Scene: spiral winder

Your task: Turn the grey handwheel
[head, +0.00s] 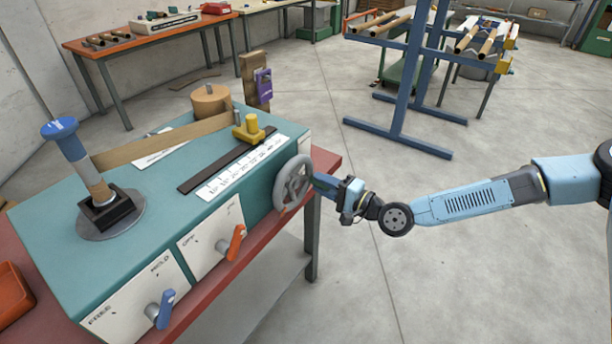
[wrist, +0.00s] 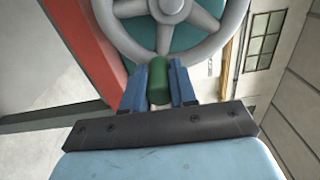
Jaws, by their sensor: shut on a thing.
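The grey handwheel (head: 282,193) is a spoked wheel on the right end of the teal winder. It also fills the top of the wrist view (wrist: 207,52), its hub near the top edge. A green handle (wrist: 159,80) sticks out from its rim towards me. My gripper (head: 318,182) comes in from the right of the wheel. In the wrist view my gripper (wrist: 160,84) has its two blue fingers on either side of the green handle and is shut on it. The handle is hidden in the head view.
The teal winder (head: 80,265) stands on a red bench (head: 325,162). Its front has a blue lever (head: 160,308) and an orange lever (head: 235,242). A yellow clamp (head: 249,128) sits on top beside a scale. A blue rack (head: 415,75) stands behind. The floor around my arm is clear.

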